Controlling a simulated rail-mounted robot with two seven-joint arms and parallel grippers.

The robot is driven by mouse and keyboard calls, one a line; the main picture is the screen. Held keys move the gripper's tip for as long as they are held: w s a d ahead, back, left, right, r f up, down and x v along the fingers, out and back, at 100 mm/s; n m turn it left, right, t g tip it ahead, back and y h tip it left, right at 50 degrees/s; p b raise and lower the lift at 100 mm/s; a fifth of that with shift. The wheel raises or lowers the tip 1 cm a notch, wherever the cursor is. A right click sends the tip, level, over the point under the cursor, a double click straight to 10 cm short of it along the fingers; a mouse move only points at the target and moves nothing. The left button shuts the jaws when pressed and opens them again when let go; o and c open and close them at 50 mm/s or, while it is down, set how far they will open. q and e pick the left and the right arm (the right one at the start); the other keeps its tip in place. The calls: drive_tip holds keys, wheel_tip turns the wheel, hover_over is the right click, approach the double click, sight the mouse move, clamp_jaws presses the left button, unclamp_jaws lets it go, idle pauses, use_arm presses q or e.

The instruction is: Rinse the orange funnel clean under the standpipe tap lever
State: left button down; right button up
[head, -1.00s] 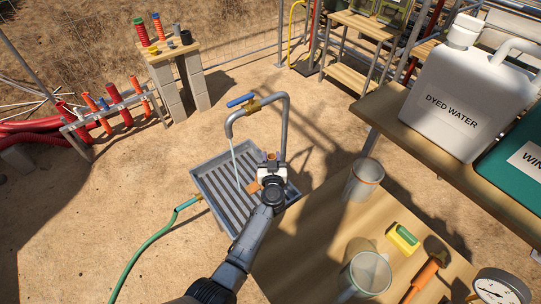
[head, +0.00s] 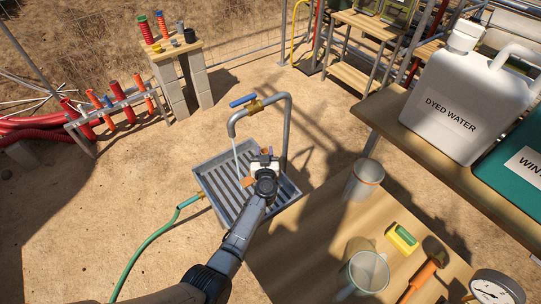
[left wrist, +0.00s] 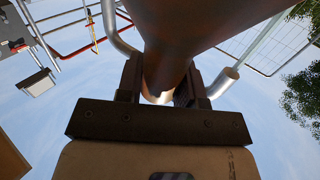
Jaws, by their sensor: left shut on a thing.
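My left gripper (head: 263,160) is shut on the orange funnel (head: 248,183), above the drain tray (head: 288,192). My gripper and wrist hide much of the funnel in the head view. In the left wrist view the funnel (left wrist: 165,45) looks brown in shade between the two fingers. The standpipe (head: 287,125) arches over the tray, with a blue tap lever (head: 243,100) on top. A thin stream of water (head: 238,158) falls from its spout, just left of my gripper. I cannot tell whether it touches the funnel. My right gripper is not in view.
A wooden bench (head: 315,245) at front right carries clear jugs (head: 364,180), a yellow-green sponge (head: 402,238), an orange-handled tool (head: 421,281) and a gauge (head: 494,288). A green hose (head: 150,243) joins the tray's left side. Open sand lies left of the tray.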

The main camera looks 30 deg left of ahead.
use_arm(q)
drive_tip(key=w+a+f+b, duration=0.1)
drive_tip(key=w+a, duration=0.1)
drive_tip(key=a, duration=0.9)
drive_tip(key=shift+a, duration=0.35)
drive_tip(key=shift+f, duration=0.1)
idle(0.8)
idle(0.7)
idle(0.7)
drive_tip(key=shift+s, duration=0.1)
drive_tip(key=s+d+r+p, duration=0.2)
drive_tip(key=s+d+p, duration=0.7)
drive_tip(key=d+p, duration=0.1)
drive_tip(key=shift+s+p, duration=0.3)
drive_tip(key=shift+p, duration=0.15)
